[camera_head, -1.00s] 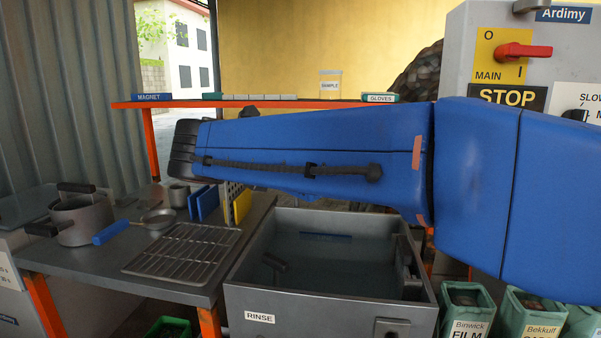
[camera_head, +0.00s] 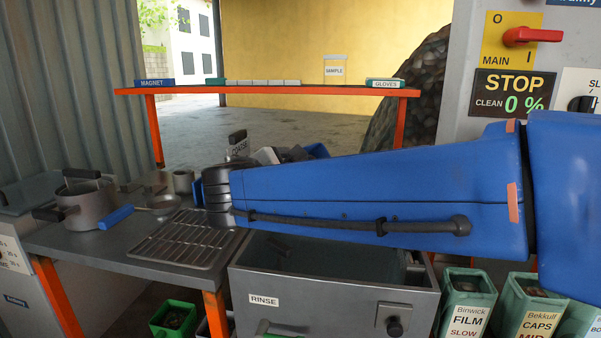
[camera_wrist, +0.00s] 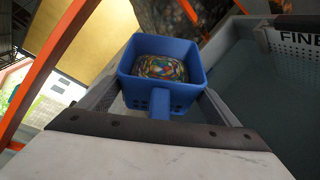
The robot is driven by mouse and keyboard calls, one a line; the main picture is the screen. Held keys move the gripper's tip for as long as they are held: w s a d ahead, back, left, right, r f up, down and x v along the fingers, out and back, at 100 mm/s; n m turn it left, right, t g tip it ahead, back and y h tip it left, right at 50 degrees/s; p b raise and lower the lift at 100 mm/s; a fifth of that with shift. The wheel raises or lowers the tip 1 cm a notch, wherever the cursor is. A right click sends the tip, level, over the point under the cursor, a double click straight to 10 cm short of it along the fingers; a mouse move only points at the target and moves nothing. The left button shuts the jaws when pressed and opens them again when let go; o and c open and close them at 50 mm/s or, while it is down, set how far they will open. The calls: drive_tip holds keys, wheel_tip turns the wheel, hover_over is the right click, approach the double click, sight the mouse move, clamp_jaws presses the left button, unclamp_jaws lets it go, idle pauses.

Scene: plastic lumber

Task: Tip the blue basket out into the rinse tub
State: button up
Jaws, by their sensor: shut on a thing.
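The blue basket (camera_wrist: 186,92) is in the wrist view, with multicoloured flakes (camera_wrist: 160,69) inside and its blue handle towards my wrist. My gripper (camera_wrist: 160,106) is shut on the basket; the exact contact is hard to see. The rinse tub (camera_head: 330,298) is a grey box labelled RINSE at the lower middle of the head view, partly behind my arm. Its water (camera_wrist: 245,75) shows to the right of the basket in the wrist view. In the head view my arm hides the gripper's grip.
A perforated basket marked FINE (camera_wrist: 298,55) hangs at the tub's right side. Left of the tub, a bench holds a wire rack (camera_head: 183,240), a pot (camera_head: 88,203) and a pan (camera_head: 160,203). Green bins (camera_head: 468,300) stand at right. An orange-legged shelf (camera_head: 270,90) is behind.

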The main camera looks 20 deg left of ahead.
drive_tip(key=f+m, duration=0.1)
drive_tip(key=m+t, duration=0.1)
drive_tip(key=m, duration=0.1)
drive_tip(key=d+f+m+y, duration=0.1)
drive_tip(key=shift+s+d+f+t, duration=0.1)
drive_tip(key=shift+s+f+t, duration=0.1)
drive_tip(key=shift+f+t, duration=0.15)
drive_tip(key=m, duration=0.1)
drive_tip(key=d+m+t, duration=0.1)
drive_tip(key=m, duration=0.1)
drive_tip(key=shift+s+d+r+m+y, duration=0.2)
drive_tip(key=shift+d+m+y, duration=0.1)
drive_tip(key=shift+y, duration=0.1)
drive_tip(key=shift+s+d+r+m+t+h, duration=0.15)
drive_tip(key=shift+d+m+t, duration=0.3)
drive_tip(key=shift+m, duration=0.55)
drive_tip(key=shift+s+d+r+m+t+h, duration=0.15)
drive_tip(key=shift+d+m+t, duration=0.3)
drive_tip(key=shift+m, duration=0.55)
drive_tip(key=shift+a+f, duration=0.1)
drive_tip(key=shift+w, duration=0.1)
idle(0.7)
